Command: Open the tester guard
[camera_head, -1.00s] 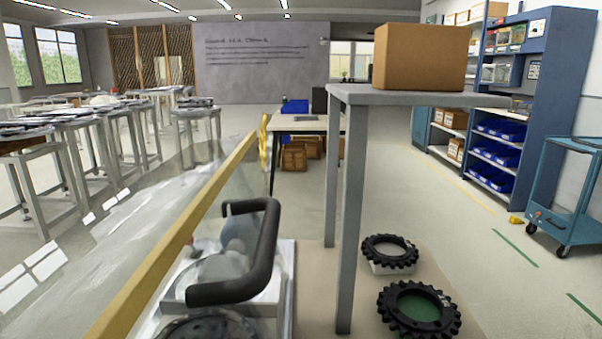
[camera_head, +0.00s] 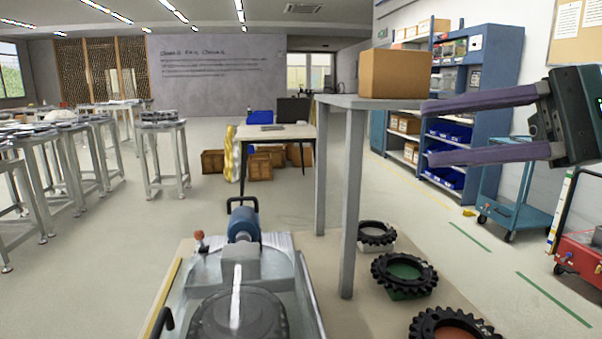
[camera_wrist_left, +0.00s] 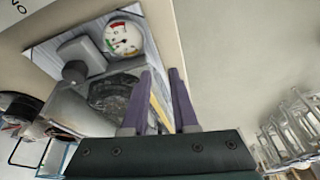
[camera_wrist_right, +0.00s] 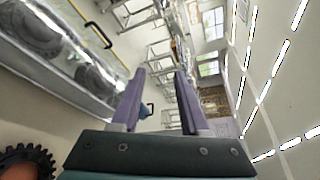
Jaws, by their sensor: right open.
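The tester (camera_head: 240,265) stands low in front of me in the head view, with a blue cylinder and a dark round part on it. The guard is a clear panel with a yellow edge (camera_head: 165,300) and a black handle (camera_head: 162,325) at the tester's lower left. I cannot tell its exact angle. My right gripper (camera_head: 428,132) is open and empty, high at the right, away from the guard. My left gripper (camera_wrist_left: 161,72) shows only in its wrist view, fingers apart, above the tester. The yellow strip (camera_wrist_left: 158,108) appears between or behind its fingers; contact is unclear.
A grey stand (camera_head: 345,101) bearing a cardboard box (camera_head: 395,73) rises right of the tester. Several black toothed rings (camera_head: 376,233) lie to its right. A blue trolley (camera_head: 515,205) and red machine (camera_head: 580,262) stand farther right.

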